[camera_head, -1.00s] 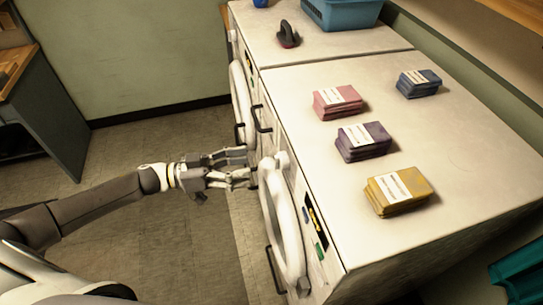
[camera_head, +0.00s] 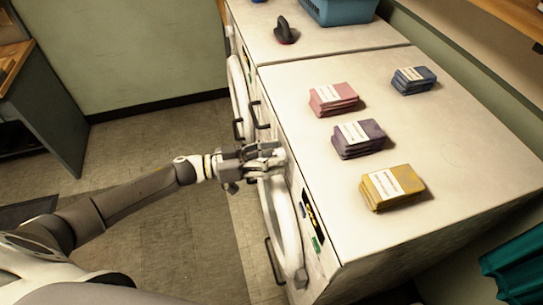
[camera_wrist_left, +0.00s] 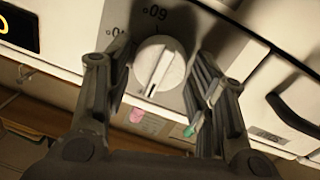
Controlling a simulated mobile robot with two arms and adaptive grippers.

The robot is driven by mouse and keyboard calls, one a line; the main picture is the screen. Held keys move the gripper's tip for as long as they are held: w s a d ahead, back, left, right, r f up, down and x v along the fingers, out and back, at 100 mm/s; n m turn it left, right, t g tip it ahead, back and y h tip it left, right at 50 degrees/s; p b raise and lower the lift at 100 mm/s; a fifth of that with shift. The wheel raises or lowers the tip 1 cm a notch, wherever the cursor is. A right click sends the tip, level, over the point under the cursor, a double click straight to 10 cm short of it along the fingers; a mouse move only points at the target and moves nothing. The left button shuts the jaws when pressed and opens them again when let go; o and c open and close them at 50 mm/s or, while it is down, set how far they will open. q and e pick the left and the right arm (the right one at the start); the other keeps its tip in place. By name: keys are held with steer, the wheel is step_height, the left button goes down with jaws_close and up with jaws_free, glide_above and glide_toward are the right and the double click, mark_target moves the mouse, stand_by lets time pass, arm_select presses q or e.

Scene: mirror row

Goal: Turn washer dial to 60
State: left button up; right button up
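The white round washer dial (camera_wrist_left: 160,66) is in the left wrist view, on a grey panel. A "60" mark (camera_wrist_left: 155,12) shows upside down above it, and a partly hidden mark lies to its upper left. The dial's raised grip is slightly slanted, with a dark mark at its lower end, away from the 60. My left gripper (camera_wrist_left: 163,58) is open, one finger on each side of the dial, with gaps visible. In the head view the left gripper (camera_head: 272,157) is at the front of the near washer (camera_head: 330,235), its fingers largely covering the dial. My right gripper is not in view.
Pink (camera_head: 333,99), purple (camera_head: 358,139), yellow (camera_head: 392,188) and blue (camera_head: 413,80) stacks lie on the washer top. The round door (camera_head: 283,225) and a dark handle (camera_head: 272,260) are below the gripper. Open floor (camera_head: 170,250) lies to the left.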

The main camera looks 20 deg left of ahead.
arm_select(q)
steer(key=c, duration=0.6)
steer(key=shift+o, duration=0.2)
